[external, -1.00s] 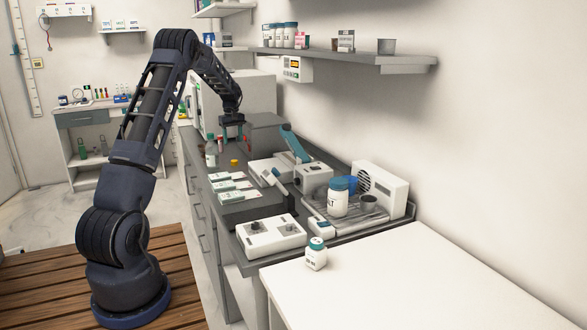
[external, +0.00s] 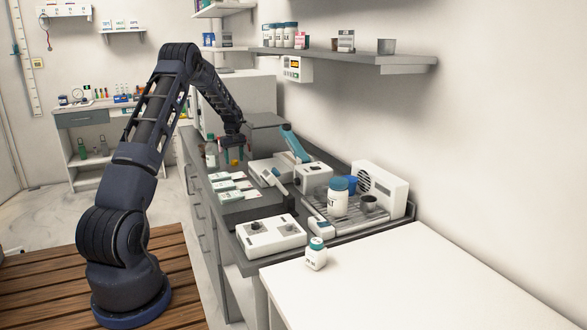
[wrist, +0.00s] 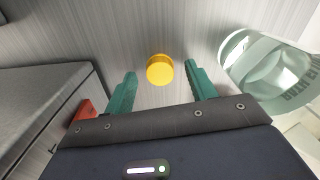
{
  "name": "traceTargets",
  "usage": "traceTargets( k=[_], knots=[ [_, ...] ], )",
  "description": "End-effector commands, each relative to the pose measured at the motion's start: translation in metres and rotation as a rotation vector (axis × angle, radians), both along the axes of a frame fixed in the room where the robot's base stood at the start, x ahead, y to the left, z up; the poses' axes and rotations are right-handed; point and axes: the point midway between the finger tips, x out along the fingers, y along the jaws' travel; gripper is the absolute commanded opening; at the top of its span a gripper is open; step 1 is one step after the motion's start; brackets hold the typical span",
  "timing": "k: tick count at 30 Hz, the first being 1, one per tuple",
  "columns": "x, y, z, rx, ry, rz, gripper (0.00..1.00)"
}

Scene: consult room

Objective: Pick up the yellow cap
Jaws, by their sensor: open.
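The yellow cap (wrist: 160,69) is a small round piece on the grey counter. In the wrist view it sits between and a little beyond the tips of my gripper's two green fingers. My gripper (wrist: 160,80) is open and empty, and neither finger appears to touch the cap. In the external view my gripper (external: 234,158) is low over the far part of the counter, and the yellow cap (external: 235,162) shows small and partly hidden by the fingers.
A red object (wrist: 84,113) is by the left finger.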

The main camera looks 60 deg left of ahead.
Motion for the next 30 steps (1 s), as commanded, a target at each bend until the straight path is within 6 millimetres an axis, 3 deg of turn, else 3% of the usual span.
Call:
traceTargets(
  k=[9, 16, 25, 30],
  knots=[
    [0.000, 0.000, -0.008, 0.001, 0.000, 0.000, 0.54],
    [0.000, 0.000, -0.008, 0.000, 0.000, 0.000, 0.09],
    [0.000, 0.000, -0.006, 0.001, 0.000, 0.000, 0.08],
    [0.001, 0.000, 0.009, 0.002, -0.002, 0.000, 0.08]
  ],
)
